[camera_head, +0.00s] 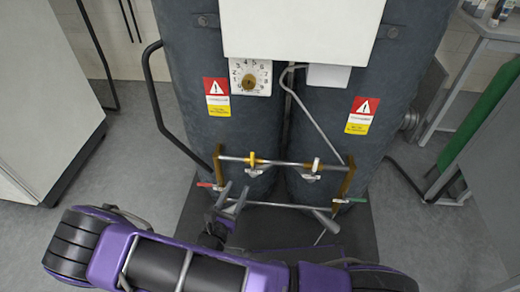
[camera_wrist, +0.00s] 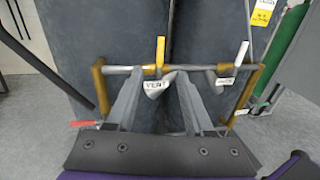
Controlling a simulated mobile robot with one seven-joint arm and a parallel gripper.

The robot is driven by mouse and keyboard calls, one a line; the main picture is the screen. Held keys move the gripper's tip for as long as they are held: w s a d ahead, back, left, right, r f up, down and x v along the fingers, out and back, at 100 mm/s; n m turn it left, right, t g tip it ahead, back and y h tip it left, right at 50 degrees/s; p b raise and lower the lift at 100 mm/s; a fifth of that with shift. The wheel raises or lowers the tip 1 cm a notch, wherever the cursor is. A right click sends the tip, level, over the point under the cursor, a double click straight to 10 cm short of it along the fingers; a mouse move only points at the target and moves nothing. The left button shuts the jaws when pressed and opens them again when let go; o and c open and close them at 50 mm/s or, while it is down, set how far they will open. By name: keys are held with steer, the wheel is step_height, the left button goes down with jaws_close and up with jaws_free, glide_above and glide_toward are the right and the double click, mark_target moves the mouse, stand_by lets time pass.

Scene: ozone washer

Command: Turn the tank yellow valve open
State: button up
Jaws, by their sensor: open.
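The yellow valve handle (camera_head: 252,160) stands upright on the upper horizontal pipe in front of the dark tanks (camera_head: 200,120). In the wrist view the yellow handle (camera_wrist: 160,50) is just above and between my fingertips, with a "VENT" tag (camera_wrist: 155,84) hanging under it. My gripper (camera_head: 236,190) is open and empty, below and slightly left of the yellow handle. In the wrist view my gripper (camera_wrist: 160,76) has one finger on each side of the tag. Whether the fingers touch the pipe or tag, I cannot tell.
A white-handled valve (camera_head: 316,164) sits to the right on the same pipe. Brown brackets (camera_head: 219,165) close the pipe frame's ends. A numbered dial (camera_head: 250,77) is above. Grey floor (camera_head: 440,240) is free at right.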

mark_target(253, 159)
steer(key=b+x, duration=0.1)
steer(key=x, duration=1.6)
steer(key=shift+d+f, duration=0.1)
steer(key=shift+d, duration=0.05)
jaws_close()
stand_by(0.8)
